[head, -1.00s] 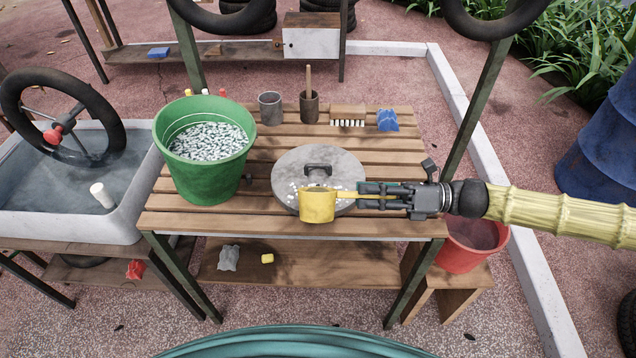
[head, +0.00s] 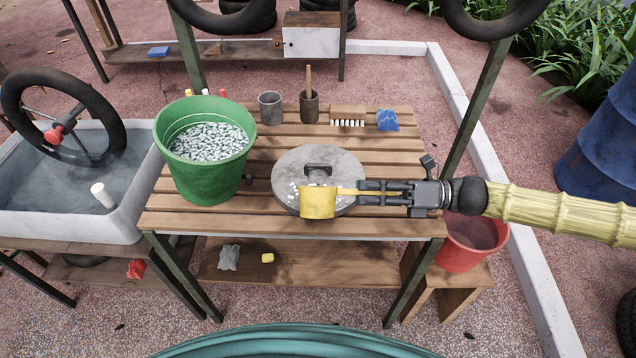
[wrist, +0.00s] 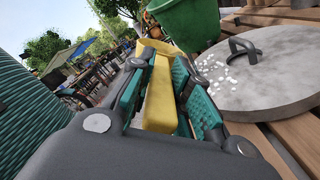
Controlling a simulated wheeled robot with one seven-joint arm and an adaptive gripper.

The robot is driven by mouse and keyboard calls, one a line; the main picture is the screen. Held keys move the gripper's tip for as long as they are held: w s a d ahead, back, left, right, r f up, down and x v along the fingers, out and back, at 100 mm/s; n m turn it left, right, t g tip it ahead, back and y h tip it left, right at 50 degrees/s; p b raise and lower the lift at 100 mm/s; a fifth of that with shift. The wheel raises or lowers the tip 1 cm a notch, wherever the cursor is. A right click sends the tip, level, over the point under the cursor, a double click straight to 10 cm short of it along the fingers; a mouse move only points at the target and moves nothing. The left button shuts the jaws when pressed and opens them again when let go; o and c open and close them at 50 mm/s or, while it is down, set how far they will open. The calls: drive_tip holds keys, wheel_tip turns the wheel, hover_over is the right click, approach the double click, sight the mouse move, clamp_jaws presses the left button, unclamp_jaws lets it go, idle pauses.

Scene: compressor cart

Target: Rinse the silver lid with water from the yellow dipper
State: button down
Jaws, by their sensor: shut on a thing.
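The silver lid (head: 331,164) lies flat on the slatted table with its dark handle up; it also shows in the wrist view (wrist: 270,75). Small white specks lie on its surface. My gripper (head: 366,188) is shut on the handle of the yellow dipper (head: 318,203), also seen between the green-padded fingers in the wrist view (wrist: 160,95). The dipper's cup is over the lid's front left part, tilted, its opening barely visible in the head view. I cannot tell whether water is in it or whether it touches the lid.
A green bucket (head: 204,178) full of a glinting surface stands left of the lid. A grey cup (head: 270,108), a dark cup (head: 309,107), a brush (head: 348,115) and a blue cloth (head: 388,120) are at the back. A basin (head: 60,185) is at left, a red bucket (head: 472,243) at right.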

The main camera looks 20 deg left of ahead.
drive_tip(key=shift+w+a+r+m+p, duration=0.1)
drive_tip(key=shift+w+r+m+p, duration=0.1)
drive_tip(key=shift+m, duration=0.6)
drive_tip(key=shift+w+a+r+m+p, duration=0.1)
drive_tip(key=shift+w+r+m, duration=0.1)
drive_tip(key=shift+m, duration=0.6)
drive_tip(key=shift+w+r+m+p, duration=0.15)
drive_tip(key=shift+w+r+m, duration=0.05)
drive_tip(key=shift+m, duration=0.6)
idle(1.4)
drive_tip(key=shift+w+r+p, duration=0.1)
drive_tip(key=shift+w+p, duration=0.05)
drive_tip(key=shift+p, duration=0.3)
drive_tip(key=shift+w+a+r+m+p, duration=0.2)
drive_tip(key=shift+w+m+p, duration=0.55)
drive_tip(key=shift+p, duration=0.75)
drive_tip(key=shift+m+p, duration=0.55)
drive_tip(key=shift+p, duration=0.2)
